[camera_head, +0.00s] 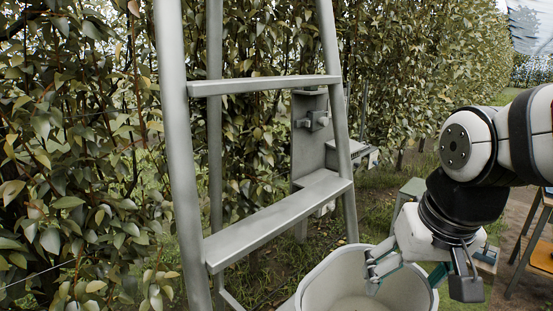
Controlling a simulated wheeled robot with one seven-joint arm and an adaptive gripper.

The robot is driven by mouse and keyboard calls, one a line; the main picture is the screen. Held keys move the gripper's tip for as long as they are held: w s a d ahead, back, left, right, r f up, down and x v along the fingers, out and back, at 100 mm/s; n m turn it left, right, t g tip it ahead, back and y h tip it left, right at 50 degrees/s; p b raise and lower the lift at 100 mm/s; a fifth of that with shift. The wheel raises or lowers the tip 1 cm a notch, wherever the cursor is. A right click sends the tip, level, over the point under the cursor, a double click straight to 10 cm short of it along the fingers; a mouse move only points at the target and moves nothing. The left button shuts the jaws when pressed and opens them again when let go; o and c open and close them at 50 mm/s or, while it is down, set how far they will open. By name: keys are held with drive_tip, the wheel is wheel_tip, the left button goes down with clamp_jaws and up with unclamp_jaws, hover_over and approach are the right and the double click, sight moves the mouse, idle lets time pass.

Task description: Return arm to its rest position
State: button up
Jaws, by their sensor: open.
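My gripper (418,277) is at the lower right, at the right rim of a pale bucket (312,287). Its fingers are spread apart, with one over the bucket's opening and the other outside to the right. Nothing shows between the fingers. My arm (472,150) comes in from the right edge and bends down to the gripper. The part of the bucket's inside that shows is bare, and its lower part is cut off by the picture's edge. I cannot tell whether the gripper touches the rim.
A grey ladder (270,222) stands left of the bucket, close to it. Leafy hedges (70,130) line the left and back. A grey post with a bracket (311,135) stands behind the ladder. A wooden stand (530,240) is at the right edge. Grass and a path lie between.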

drive_tip(key=s+r+t, duration=0.2)
drive_tip(key=s+r, duration=0.1)
drive_tip(key=s, duration=0.4)
drive_tip(key=shift+s+r+n, duration=0.2)
drive_tip(key=shift+r+n, duration=0.15)
drive_tip(key=shift+n, duration=0.05)
